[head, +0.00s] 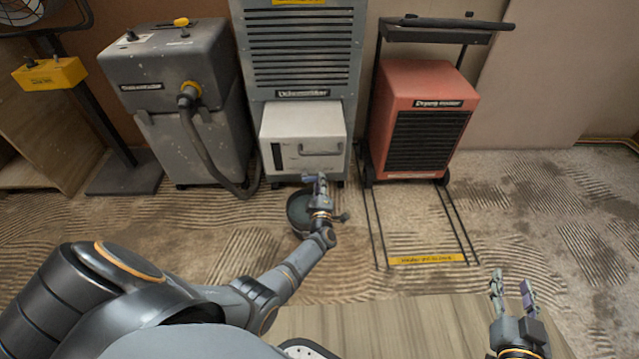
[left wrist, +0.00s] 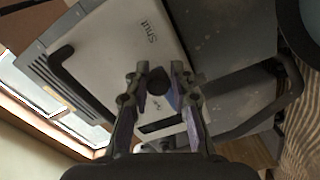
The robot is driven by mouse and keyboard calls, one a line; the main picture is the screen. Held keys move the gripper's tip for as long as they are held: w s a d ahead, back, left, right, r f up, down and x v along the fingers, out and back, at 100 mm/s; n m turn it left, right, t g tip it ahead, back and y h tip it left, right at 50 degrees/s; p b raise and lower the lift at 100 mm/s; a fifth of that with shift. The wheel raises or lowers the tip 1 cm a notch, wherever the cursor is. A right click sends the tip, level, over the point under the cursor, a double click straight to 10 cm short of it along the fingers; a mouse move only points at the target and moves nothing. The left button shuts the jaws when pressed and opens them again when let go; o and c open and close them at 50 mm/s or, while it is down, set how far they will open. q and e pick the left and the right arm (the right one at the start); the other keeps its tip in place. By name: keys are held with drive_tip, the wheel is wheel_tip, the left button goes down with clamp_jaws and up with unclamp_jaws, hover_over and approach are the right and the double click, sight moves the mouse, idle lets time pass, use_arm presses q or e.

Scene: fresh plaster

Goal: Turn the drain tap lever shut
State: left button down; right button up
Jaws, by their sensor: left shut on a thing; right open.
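The dehumidifier (head: 302,60) stands at the back centre with a white tank front (head: 285,140) low on it. My left gripper (head: 315,181) is just below that front, above a dark round bucket (head: 293,212). In the left wrist view, the left gripper (left wrist: 160,70) is shut on a small dark part, the drain tap lever (left wrist: 159,84), in front of a pale panel marked "Shut" (left wrist: 150,33). The lever's full shape and angle are hidden between the fingers. In the head view the gripper covers it. My right gripper (head: 512,288) is open and empty at the lower right.
A grey machine with a hose (head: 190,125) stands left of the dehumidifier. A red dryer (head: 422,115) stands to its right, with a framed floor area marked by a yellow label (head: 428,259). A wooden surface (head: 390,330) is in front. The floor at right is clear.

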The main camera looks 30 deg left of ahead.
use_arm(q)
drive_tip(key=c, duration=1.2)
unclamp_jaws()
drive_tip(key=shift+r, duration=0.1)
drive_tip(key=shift+s, duration=0.1)
drive_tip(key=v, duration=1.1)
drive_tip(key=shift+s+d, duration=0.3)
